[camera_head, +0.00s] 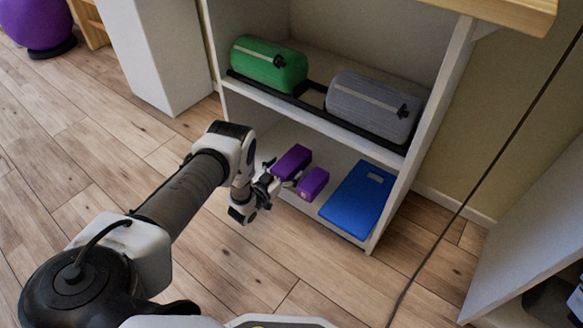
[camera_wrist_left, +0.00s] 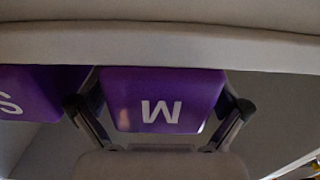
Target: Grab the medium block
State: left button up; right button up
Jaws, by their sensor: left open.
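The medium block (camera_head: 291,162) is purple and lies on the lower shelf, left of a smaller purple block (camera_head: 313,183). In the left wrist view the medium block (camera_wrist_left: 160,88) shows a white M, and the smaller block (camera_wrist_left: 28,92) with a white S is at the left edge. My left gripper (camera_head: 281,178) is open at the front of the shelf. In the left wrist view its fingers (camera_wrist_left: 160,107) show on either side of the medium block, with small gaps. Whether they reach around it in depth is unclear. My right gripper is out of view.
A blue board (camera_head: 357,200) lies right of the blocks on the lower shelf. The shelf above holds a green roll (camera_head: 268,64) and a grey roll (camera_head: 374,105) on a black rack. The shelf unit's right side panel (camera_head: 424,125) bounds the space.

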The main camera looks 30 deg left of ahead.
pick_arm(q)
jog(key=c, duration=1.2)
jog(key=shift+o, duration=0.2)
jog(key=shift+r, duration=0.1)
